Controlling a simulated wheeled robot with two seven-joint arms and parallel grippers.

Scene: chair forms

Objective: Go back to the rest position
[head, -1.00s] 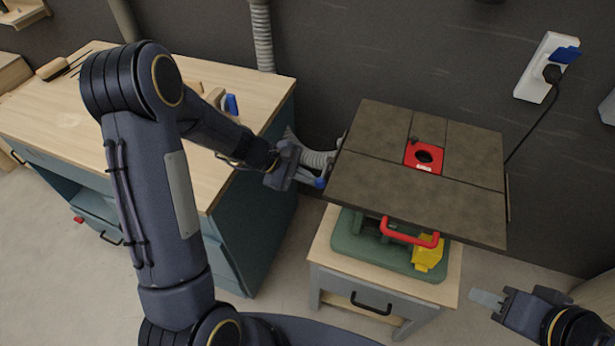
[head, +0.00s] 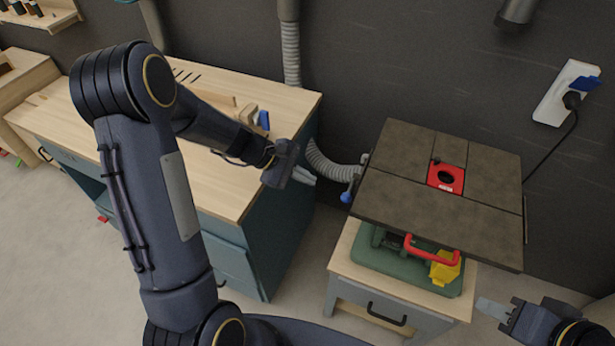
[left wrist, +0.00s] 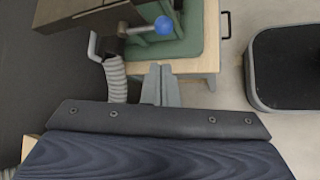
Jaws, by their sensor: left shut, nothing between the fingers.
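My left gripper (head: 304,175) is shut and empty, in the gap between the wooden workbench and the router table. In the left wrist view its closed fingers (left wrist: 161,86) point toward the router table's stand, with a blue ball knob (left wrist: 164,25) beyond the tips. The blue knob (head: 346,197) also shows in the head view, to the right of the gripper and apart from it. My right gripper (head: 494,309) is at the lower right, in front of the router table's stand; whether its fingers are apart is unclear.
The router table (head: 400,208) has a dark top, a red insert plate (head: 446,178) and a red handle (head: 432,252). A grey hose (head: 330,168) runs behind my left gripper. The workbench (head: 235,195) stands left, bearing a plane-like tool with a blue part (head: 264,120). A socket strip (head: 562,95) is on the wall.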

